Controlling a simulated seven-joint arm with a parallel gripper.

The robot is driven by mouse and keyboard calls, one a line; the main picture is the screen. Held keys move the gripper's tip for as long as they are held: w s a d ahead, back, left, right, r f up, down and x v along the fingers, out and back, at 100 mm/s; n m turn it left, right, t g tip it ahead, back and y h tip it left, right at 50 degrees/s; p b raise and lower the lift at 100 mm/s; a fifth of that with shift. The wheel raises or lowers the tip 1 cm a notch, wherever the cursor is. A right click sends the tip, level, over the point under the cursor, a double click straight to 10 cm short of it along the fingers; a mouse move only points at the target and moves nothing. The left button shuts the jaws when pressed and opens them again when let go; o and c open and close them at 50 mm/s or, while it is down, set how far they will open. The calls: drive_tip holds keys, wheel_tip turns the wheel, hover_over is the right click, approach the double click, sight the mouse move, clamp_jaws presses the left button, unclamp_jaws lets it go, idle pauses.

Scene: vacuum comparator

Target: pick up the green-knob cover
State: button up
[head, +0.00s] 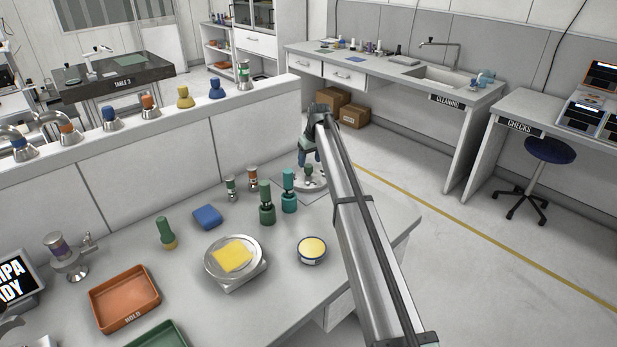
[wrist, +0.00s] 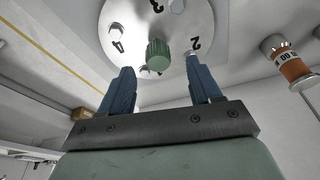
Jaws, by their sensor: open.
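The knob shows between and beyond the fingertips, apart from both. In the head view my gripper (head: 309,159) is just above the knob.
Teal (head: 289,192) and dark green (head: 267,203) bottle-like items stand left of the base. An orange-banded cylinder (wrist: 296,66) is near the right finger's side. A scale with a yellow pad (head: 232,259), a yellow-topped tin (head: 312,250) and an orange tray (head: 125,297) are nearer.

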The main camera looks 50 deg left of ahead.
sight(309, 165)
drive_tip(key=x, duration=0.5)
drive_tip(key=shift+w+a, duration=0.15)
drive_tip(key=shift+r, duration=0.1)
clamp_jaws()
idle(0.4)
